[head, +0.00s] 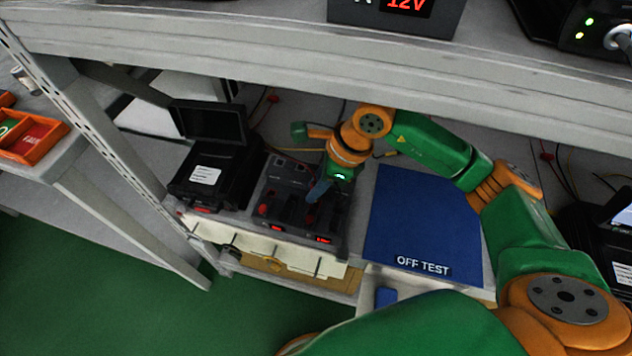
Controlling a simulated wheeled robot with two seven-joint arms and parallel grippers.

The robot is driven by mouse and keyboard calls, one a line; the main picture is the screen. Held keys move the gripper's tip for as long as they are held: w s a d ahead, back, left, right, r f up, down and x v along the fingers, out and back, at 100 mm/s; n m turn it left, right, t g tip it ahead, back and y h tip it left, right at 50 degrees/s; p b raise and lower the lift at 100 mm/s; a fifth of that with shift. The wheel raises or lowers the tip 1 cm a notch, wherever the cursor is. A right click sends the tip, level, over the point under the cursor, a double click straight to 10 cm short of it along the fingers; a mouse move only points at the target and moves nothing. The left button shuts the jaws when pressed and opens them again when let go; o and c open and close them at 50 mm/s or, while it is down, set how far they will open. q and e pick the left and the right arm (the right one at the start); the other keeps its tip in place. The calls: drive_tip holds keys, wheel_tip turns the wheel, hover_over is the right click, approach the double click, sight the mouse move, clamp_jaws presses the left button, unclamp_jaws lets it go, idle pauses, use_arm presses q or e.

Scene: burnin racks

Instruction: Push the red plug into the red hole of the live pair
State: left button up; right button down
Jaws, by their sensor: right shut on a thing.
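My right gripper (318,191) reaches down over the right half of a dark test box (300,172) on the lower shelf. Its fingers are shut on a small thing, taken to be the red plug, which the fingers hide. The box has two small red-lit displays on its front edge, a left one (277,228) and a right one (323,239). Red parts (264,209) show on the box's left half. The holes are too small and dark to tell apart, and I cannot tell whether the held thing touches one. My left gripper is out of view.
A black case (212,172) with a raised screen stands left of the box. A blue OFF TEST mat (420,225) lies to the right, mostly bare. The upper shelf beam (300,68) crosses above my right arm. An orange tray (33,138) is at far left.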

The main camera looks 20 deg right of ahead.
drive_tip(key=shift+f+b, duration=0.3)
drive_tip(key=shift+b, duration=0.7)
idle(1.7)
drive_tip(key=shift+f+b, duration=0.95)
drive_tip(key=shift+b, duration=0.1)
idle(1.0)
drive_tip(key=shift+r+p, duration=1.15)
drive_tip(key=shift+r, duration=0.4)
drive_tip(key=shift+f+b, duration=0.6)
drive_tip(key=shift+b, duration=0.45)
idle(0.6)
